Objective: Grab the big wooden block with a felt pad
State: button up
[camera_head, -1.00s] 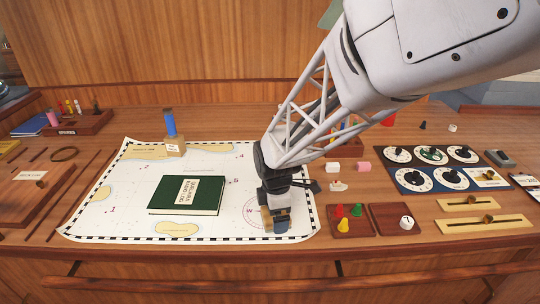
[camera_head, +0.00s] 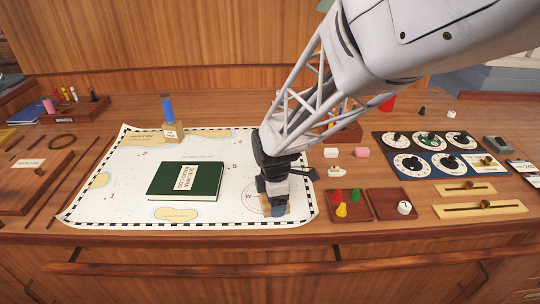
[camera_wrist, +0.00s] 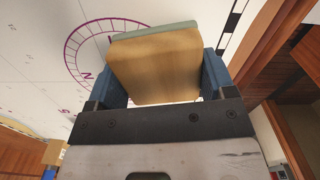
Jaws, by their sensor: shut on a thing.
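The big wooden block (camera_wrist: 155,68) is pale tan, with a grey-green felt pad (camera_wrist: 155,30) along its far edge in the wrist view. My gripper (camera_head: 273,207) is shut on it, with one blue finger on each side. In the head view the gripper is low over the right front part of the chart, by the printed compass rose, and hides most of the block. I cannot tell whether the block touches the chart.
A green book (camera_head: 186,181) lies mid-chart (camera_head: 125,206). A labelled wooden block with a blue top (camera_head: 172,132) stands at the chart's back edge. Trays with coloured pawns (camera_head: 345,204) and a white piece (camera_head: 404,207), then a dial panel (camera_head: 430,152), lie to the right.

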dwell(0.3)
jog(key=shift+r, duration=0.8)
notch_tip(320, 180, up, 2)
jog(key=shift+r, duration=0.1)
jog(key=s+d+r, duration=0.1)
jog(key=s+d, duration=0.3)
jog(key=s, duration=1.1)
jog(key=shift+s+d, duration=0.2)
jog(key=shift+r, duration=0.1)
